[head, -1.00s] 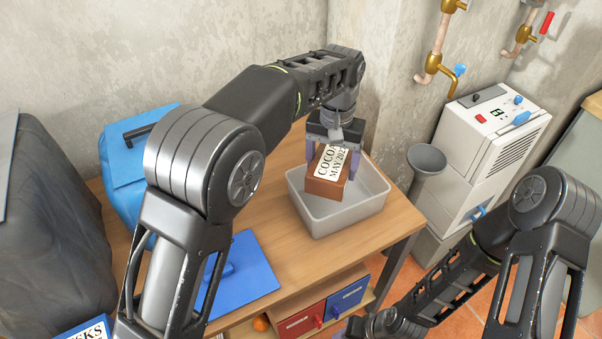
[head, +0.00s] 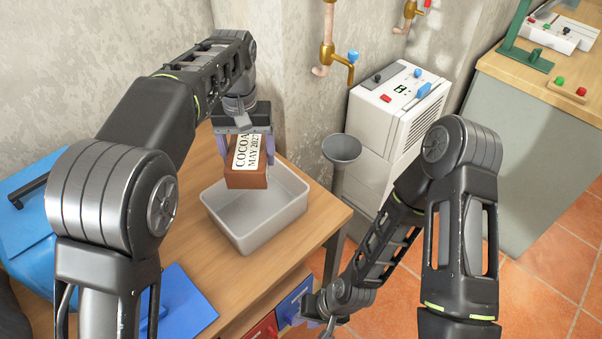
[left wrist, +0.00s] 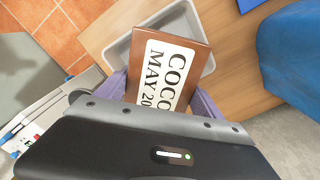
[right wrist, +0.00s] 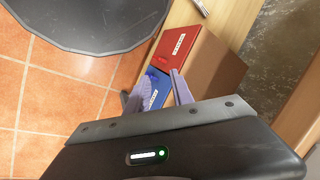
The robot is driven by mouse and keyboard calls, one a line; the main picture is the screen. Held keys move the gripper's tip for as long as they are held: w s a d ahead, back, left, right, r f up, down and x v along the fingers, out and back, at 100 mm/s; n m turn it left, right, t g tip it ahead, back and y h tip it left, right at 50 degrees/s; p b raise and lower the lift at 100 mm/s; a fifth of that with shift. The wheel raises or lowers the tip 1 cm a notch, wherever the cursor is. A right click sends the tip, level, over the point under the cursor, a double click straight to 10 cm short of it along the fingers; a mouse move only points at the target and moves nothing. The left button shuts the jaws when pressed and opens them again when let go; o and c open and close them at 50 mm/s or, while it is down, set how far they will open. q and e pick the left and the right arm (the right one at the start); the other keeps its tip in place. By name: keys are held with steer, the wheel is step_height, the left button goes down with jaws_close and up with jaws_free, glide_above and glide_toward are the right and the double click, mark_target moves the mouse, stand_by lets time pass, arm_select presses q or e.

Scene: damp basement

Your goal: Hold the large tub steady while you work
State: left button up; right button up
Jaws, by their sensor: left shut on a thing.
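The large tub is a light grey open rectangular tub (head: 268,222) on the wooden table; its inside looks empty where I can see it. My left gripper (head: 245,150) is shut on a brown box (head: 247,180) with a white label reading COCOA, MAY 202-something. It holds the box over the back left part of the tub. In the left wrist view, the box (left wrist: 170,65) covers much of the tub (left wrist: 118,52). My right gripper (right wrist: 155,90) is open and empty, low beside the drawers, away from the tub. Neither gripper touches the tub.
Red (right wrist: 175,45) and blue (head: 292,298) drawers sit under the table. A blue lid-like panel (head: 185,305) and a blue cooler-like case (head: 30,225) are at left. A grey funnel (head: 341,149) and a white machine (head: 395,110) stand right of the table.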

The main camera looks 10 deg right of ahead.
steer(key=w+d+r+m+t, duration=0.3)
steer(key=w+d+r+m, duration=0.4)
steer(key=w+d+m, duration=0.15)
steer(key=w+d+r+m+t, duration=0.4)
steer(key=w+d+r+m, duration=0.2)
steer(key=w+d+m, duration=0.3)
steer(key=w+a+r+m+t+y, duration=0.2)
steer(key=w+a+r+m+t, duration=0.1)
steer(key=a+r+m, duration=0.6)
step_height(320, 180, up, 4)
steer(key=shift+w+f+y, duration=0.1)
steer(key=shift+w+y, duration=0.1)
steer(key=shift+y, duration=0.1)
steer(key=x, duration=1.2)
jaws_close()
